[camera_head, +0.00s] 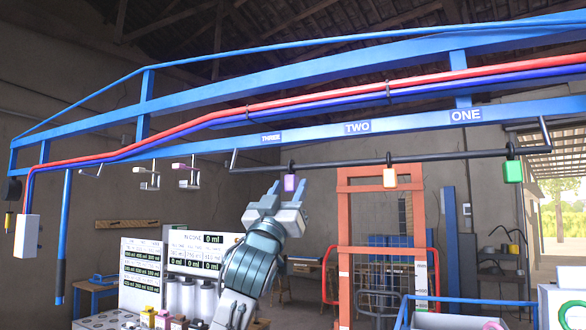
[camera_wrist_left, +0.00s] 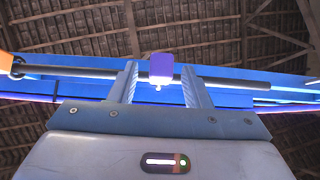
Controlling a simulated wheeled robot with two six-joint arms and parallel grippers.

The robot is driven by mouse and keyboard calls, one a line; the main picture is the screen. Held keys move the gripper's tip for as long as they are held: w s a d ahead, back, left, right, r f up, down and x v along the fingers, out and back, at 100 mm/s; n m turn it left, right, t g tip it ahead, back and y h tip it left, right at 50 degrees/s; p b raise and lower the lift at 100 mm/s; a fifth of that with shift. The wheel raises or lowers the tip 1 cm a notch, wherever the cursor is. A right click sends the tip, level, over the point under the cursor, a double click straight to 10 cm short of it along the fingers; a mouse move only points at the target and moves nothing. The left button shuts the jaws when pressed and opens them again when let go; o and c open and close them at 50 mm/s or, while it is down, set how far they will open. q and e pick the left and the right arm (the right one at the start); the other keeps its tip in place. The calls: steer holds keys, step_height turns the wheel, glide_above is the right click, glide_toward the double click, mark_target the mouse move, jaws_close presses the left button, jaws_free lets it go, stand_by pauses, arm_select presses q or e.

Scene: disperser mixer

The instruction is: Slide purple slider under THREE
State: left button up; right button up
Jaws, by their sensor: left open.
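The purple slider (camera_head: 290,182) hangs from a black horizontal rail (camera_head: 340,162), slightly right of the THREE label (camera_head: 271,138) on the blue beam. My left gripper (camera_head: 277,197) points up, just below and left of the purple slider. In the left wrist view, the purple slider (camera_wrist_left: 161,68) appears between the tips of the two open fingers (camera_wrist_left: 160,85). I cannot tell whether they touch it. My right gripper is not in view.
Red and blue pipes (camera_head: 300,97) run along the blue beam above the rail. An orange frame (camera_head: 344,240) stands behind to the right. A white panel with volume readouts (camera_head: 140,270) and several canisters are at lower left. Air around the purple slider looks clear.

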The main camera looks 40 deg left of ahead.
arm_select(q)
steer(key=shift+p+x, duration=0.65)
steer(key=shift+x, duration=0.75)
jaws_close()
